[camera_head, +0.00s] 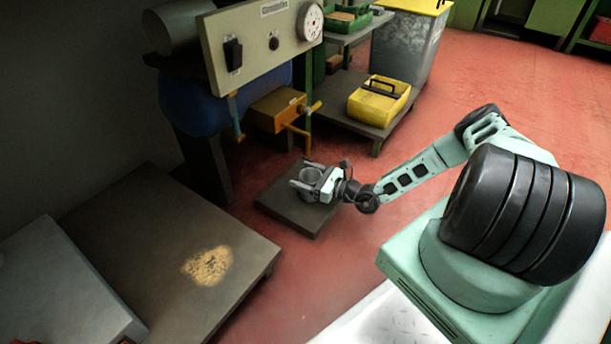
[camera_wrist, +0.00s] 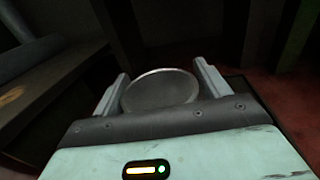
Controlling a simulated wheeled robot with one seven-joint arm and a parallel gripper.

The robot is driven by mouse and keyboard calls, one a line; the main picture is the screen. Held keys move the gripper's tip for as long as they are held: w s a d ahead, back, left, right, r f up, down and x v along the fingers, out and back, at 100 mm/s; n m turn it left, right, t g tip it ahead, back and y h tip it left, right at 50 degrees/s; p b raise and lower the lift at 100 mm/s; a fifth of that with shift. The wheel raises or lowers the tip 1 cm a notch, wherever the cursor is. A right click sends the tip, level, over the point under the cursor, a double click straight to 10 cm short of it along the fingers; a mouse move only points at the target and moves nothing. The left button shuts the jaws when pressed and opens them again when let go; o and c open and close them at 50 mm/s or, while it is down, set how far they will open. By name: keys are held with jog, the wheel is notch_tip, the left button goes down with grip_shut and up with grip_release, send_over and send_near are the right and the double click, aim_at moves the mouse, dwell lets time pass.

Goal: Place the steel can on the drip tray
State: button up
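The steel can (camera_head: 310,176) is a grey, round, open-topped can in the head view. My gripper (camera_head: 307,178) has one finger on each side of it. In the wrist view the can (camera_wrist: 160,92) fills the gap between the fingers of my gripper (camera_wrist: 162,85), and both fingers appear to touch its sides. Below the can is a low, dark, square slab (camera_head: 289,208) on the red floor; it may be the drip tray. I cannot tell whether the can rests on it or hangs just above, as my gripper hides the can's base.
A low dark platform (camera_head: 140,235) with a pile of cork granules (camera_head: 208,265) stands at left.

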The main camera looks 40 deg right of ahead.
jog(key=shift+r, duration=0.15)
jog(key=shift+s+d+r+p, duration=0.15)
jog(key=shift+s+p, duration=0.1)
jog(key=shift+p, duration=0.05)
jog(key=p+v, duration=0.5)
jog(key=v, duration=0.6)
jog(key=s+a+r+n+g+y, duration=0.2)
jog(key=a+r+n+g+y, duration=0.2)
jog(key=a+r+n+g, duration=1.5)
jog(key=s+a+r+n+t+h, duration=0.1)
jog(key=s+a+r+n+h, duration=0.5)
jog(key=s+r+n, duration=0.3)
jog(key=s+a+r+n+t+h, duration=0.2)
jog(key=s+a+r+n+h, duration=0.3)
jog(key=s+r+n, duration=0.4)
jog(key=shift+s+a+r+n+h, duration=0.4)
jog(key=shift+s+a+n, duration=0.1)
jog(key=shift+s+a, duration=0.3)
